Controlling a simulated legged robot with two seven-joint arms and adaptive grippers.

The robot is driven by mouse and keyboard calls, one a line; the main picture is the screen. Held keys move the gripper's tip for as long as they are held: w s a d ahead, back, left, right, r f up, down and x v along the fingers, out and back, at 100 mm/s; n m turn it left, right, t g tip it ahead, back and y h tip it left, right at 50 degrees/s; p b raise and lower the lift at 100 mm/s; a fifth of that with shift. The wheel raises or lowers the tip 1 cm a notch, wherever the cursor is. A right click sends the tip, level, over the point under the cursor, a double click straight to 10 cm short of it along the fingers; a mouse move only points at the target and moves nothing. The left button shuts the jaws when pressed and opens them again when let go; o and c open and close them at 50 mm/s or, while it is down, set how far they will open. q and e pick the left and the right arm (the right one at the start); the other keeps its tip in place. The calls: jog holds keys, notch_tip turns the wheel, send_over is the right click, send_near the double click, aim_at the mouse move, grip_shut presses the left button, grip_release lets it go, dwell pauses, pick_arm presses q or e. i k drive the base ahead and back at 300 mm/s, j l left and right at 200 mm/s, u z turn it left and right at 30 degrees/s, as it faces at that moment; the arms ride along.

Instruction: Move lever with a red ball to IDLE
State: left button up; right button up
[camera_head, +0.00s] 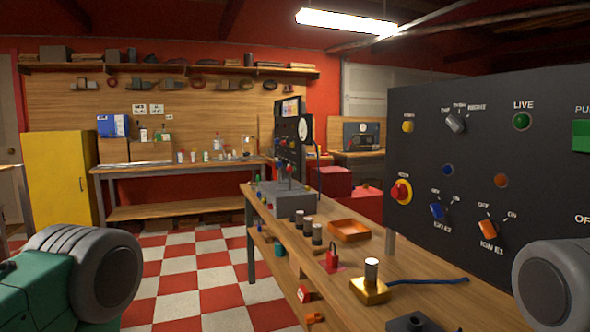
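A grey lever box (292,201) stands on the far end of the wooden bench. Thin upright levers rise from its top, and a small red ball (289,169) shows at the top of one. A second small reddish tip seems to show to its left. The box is far off and small, so I cannot read an IDLE mark or tell the lever's exact position. Parts of my arms show at the lower left and lower right corners, well apart from the box. Neither gripper shows in the view.
A black control panel (470,150) with knobs and buttons stands along the bench's right side. On the wooden bench (345,285) are an orange tray (348,230), a red padlock-like item (332,257) and a brass block (369,291) with blue cable. Checkered floor (190,270) left of the bench is clear.

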aim_at(289, 168)
jog(key=i+j, duration=0.2)
jog(key=i+j+z, duration=0.1)
jog(key=j, duration=0.35)
jog(key=i+j, duration=0.45)
jog(key=j, duration=0.2)
jog(key=i+j, duration=0.1)
jog(key=i, duration=0.15)
jog(key=i+j, duration=0.15)
jog(key=i, duration=0.15)
jog(key=u, duration=0.05)
